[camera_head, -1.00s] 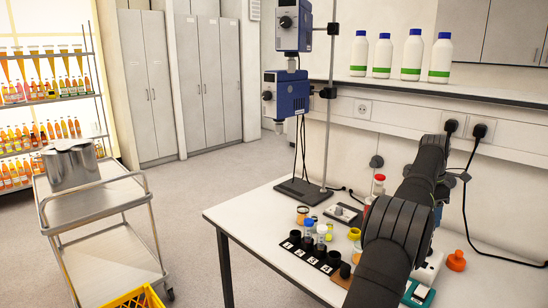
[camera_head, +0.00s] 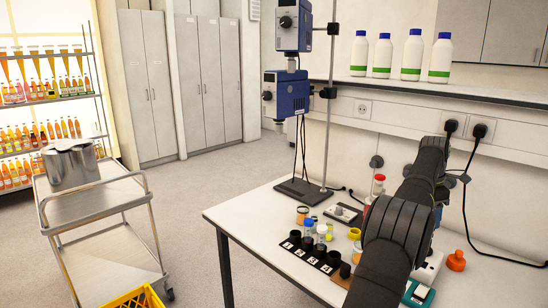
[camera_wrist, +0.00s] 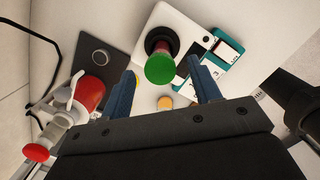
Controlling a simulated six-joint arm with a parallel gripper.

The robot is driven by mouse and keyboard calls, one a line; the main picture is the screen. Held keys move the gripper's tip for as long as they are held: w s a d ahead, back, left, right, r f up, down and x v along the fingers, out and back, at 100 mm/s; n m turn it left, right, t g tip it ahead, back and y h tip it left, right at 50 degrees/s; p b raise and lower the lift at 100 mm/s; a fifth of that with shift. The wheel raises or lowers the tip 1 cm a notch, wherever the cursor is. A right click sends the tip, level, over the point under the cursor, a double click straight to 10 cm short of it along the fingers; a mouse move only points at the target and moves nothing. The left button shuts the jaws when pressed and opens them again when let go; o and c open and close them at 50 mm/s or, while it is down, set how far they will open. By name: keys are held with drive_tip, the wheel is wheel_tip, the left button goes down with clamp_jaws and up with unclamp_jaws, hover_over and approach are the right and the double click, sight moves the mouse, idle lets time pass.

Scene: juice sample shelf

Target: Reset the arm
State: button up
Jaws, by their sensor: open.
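My gripper (camera_wrist: 163,88) shows in the wrist view with its two blue fingers spread apart and nothing held between them. A green-topped item (camera_wrist: 161,68) with a dark collar stands on a white device beyond the fingertips; whether it touches a finger is unclear, but a gap shows on both sides. In the head view my dark arm reaches over the right part of the white table (camera_head: 262,218), and my gripper is hidden behind it.
A black numbered rack (camera_head: 312,257) with vials stands near the table's front. A stand with blue devices (camera_head: 287,95) rises at the back. A red-capped bottle (camera_wrist: 90,92) is left of the fingers. A teal device (camera_wrist: 226,50) and orange item (camera_head: 456,260) lie right.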

drive_tip(key=f, duration=0.3)
drive_tip(key=shift+d+f, duration=0.25)
drive_tip(key=shift+f, duration=0.1)
drive_tip(key=shift+d+f, duration=0.15)
drive_tip(key=shift+r, duration=1.9)
